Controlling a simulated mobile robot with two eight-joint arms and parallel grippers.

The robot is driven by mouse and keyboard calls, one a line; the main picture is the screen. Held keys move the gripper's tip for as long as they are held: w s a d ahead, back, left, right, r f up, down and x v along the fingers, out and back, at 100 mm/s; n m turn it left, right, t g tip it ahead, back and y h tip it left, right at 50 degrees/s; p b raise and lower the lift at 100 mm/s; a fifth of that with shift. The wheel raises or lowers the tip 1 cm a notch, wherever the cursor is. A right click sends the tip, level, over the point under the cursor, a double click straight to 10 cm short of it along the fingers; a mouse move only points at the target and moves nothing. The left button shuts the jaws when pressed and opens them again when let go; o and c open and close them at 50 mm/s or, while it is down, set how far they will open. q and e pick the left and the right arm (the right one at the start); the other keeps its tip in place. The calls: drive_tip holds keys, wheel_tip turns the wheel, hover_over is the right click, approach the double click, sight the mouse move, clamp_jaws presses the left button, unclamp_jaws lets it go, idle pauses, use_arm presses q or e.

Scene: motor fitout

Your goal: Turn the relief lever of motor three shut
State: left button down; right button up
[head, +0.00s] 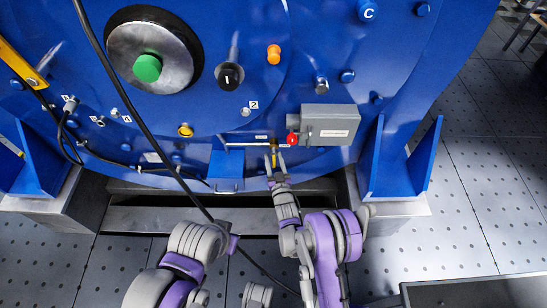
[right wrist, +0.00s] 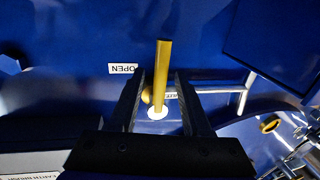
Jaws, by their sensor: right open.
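The relief lever is a brass-yellow bar (right wrist: 162,70) standing out from the blue motor face in the right wrist view. It points toward the top of that picture, and its pivot end is at a white round spot. A white OPEN label (right wrist: 123,69) is left of the lever; a second label by its base is partly hidden. My right gripper (head: 275,157) is open, with one dark finger on each side of the lever. I see gaps between the bar and both fingers. My left arm shows at the lower left in the head view, but its gripper does not.
A grey box (head: 331,125) with a red knob (head: 292,139) sits just right of the right gripper. A black cable (head: 139,113) hangs across the motor front. Perforated floor (head: 480,200) is clear at right.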

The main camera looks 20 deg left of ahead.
clamp_jaws()
idle(1.3)
